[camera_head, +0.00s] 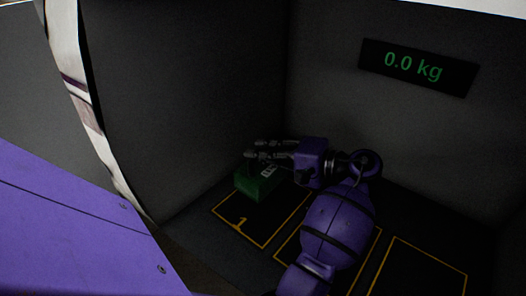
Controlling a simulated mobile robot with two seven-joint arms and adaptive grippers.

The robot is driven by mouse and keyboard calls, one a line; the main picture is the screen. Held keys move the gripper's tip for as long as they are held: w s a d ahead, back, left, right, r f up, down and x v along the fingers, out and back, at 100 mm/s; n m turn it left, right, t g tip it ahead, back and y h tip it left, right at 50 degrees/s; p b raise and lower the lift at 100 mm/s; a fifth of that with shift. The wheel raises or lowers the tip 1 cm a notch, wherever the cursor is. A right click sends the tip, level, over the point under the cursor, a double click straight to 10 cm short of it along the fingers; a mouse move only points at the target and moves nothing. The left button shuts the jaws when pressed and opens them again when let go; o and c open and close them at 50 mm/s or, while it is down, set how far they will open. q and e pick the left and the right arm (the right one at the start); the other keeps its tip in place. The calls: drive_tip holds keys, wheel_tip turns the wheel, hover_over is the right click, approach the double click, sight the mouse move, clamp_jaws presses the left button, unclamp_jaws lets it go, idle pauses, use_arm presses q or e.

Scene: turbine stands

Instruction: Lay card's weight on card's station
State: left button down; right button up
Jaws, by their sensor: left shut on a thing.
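A green block-shaped weight (257,186) with a pale marking on its side is at the back left, just behind the yellow outline of station 1 (240,236). My left gripper (254,151) is shut on the weight, its fingers pointing left over the top. I cannot tell whether the block touches the floor or hangs just above it. More yellow-outlined stations (432,258) lie to the right, and my left arm covers much of the middle one. No card shows. My right gripper is not in view.
Dark walls enclose the stations at the left and back. A display (418,67) on the back wall reads 0.0 kg. The rightmost outlined station looks empty, and the visible part of station 1 is bare.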

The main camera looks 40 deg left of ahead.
sight(262, 170)
use_arm(q)
drive_tip(key=shift+f, duration=0.45)
wheel_tip(262, 170, down, 5)
drive_tip(key=b, duration=0.3)
drive_tip(key=shift+r, duration=0.1)
drive_tip(key=shift+f, duration=0.8)
drive_tip(key=shift+f+b, duration=0.1)
drive_tip(key=shift+b, duration=0.2)
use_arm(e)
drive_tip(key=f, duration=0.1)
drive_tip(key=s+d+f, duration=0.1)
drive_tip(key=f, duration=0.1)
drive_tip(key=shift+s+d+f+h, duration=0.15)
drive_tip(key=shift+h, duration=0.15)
use_arm(q)
drive_tip(key=shift+f, duration=0.25)
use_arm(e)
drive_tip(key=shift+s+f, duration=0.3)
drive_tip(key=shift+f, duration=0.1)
use_arm(q)
drive_tip(key=c, duration=1.7)
unclamp_jaws()
drive_tip(key=shift+o, duration=0.9)
drive_tip(key=shift+f, duration=0.2)
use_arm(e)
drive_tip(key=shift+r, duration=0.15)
